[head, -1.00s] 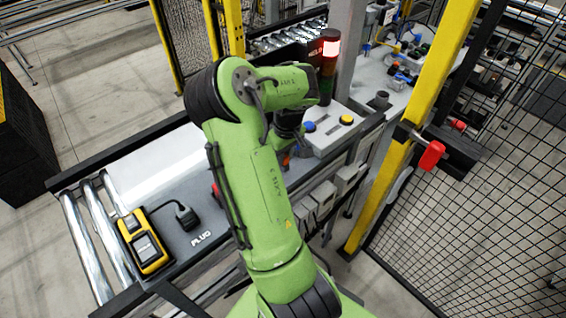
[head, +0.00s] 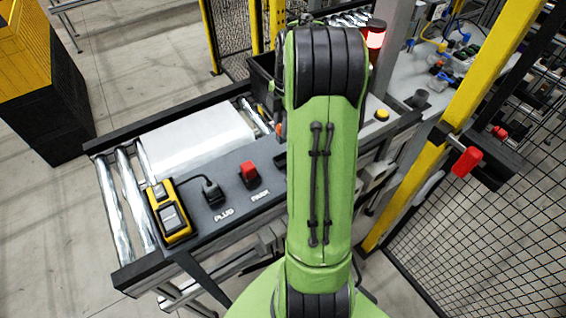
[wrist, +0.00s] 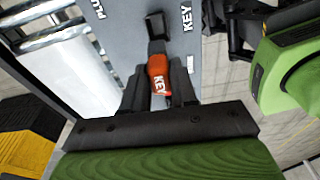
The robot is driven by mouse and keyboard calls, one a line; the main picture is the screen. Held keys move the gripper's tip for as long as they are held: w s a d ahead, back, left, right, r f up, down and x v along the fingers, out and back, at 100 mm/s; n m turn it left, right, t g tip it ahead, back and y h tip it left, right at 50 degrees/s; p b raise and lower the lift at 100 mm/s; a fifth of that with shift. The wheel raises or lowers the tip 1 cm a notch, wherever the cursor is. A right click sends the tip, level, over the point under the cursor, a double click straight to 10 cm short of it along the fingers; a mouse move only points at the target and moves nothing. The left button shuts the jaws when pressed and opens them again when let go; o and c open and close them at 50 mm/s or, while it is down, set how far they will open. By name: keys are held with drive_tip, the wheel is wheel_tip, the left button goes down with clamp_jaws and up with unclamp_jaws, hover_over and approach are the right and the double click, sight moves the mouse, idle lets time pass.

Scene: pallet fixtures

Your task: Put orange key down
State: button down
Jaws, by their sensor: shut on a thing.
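The key is over the grey panel (wrist: 125,40), just below a small black block (wrist: 155,26) and near the printed word KEY. I cannot tell whether the key touches the panel or the block. In the head view my green arm hides the gripper and most of that part of the panel (head: 235,205).
On the panel in the head view are a red switch (head: 249,171), a black plug (head: 213,191) and a yellow handheld device (head: 170,215). A yellow post (head: 430,160) and mesh fence stand at right.

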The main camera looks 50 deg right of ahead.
wheel_tip(320, 180, down, 10)
drive_tip(key=shift+r, duration=0.1)
drive_tip(key=shift+f+b, duration=0.3)
drive_tip(key=shift+b, duration=0.05)
drive_tip(key=c, duration=0.9)
unclamp_jaws()
drive_tip(key=shift+r, duration=0.1)
